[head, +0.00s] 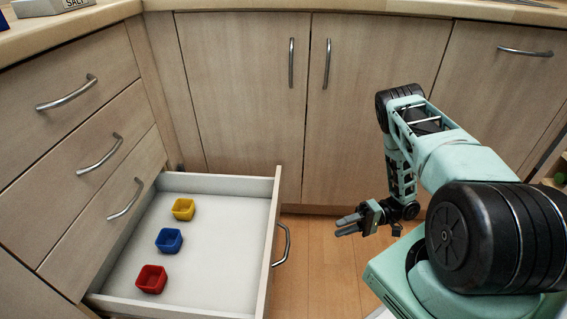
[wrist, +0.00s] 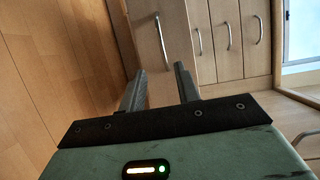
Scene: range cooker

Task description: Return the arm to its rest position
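My arm is folded over my base at the right of the head view. My gripper (head: 348,224) points left, above the floor and to the right of the open drawer. In the wrist view my gripper (wrist: 160,82) shows two fingers apart with nothing between them. It touches nothing in either view.
The open bottom drawer (head: 215,183) holds a yellow cup (head: 183,209), a blue cup (head: 169,240) and a red cup (head: 151,279). Its handle (head: 283,244) faces my gripper across a gap of floor (head: 325,255). Closed cupboards (head: 365,60) stand behind.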

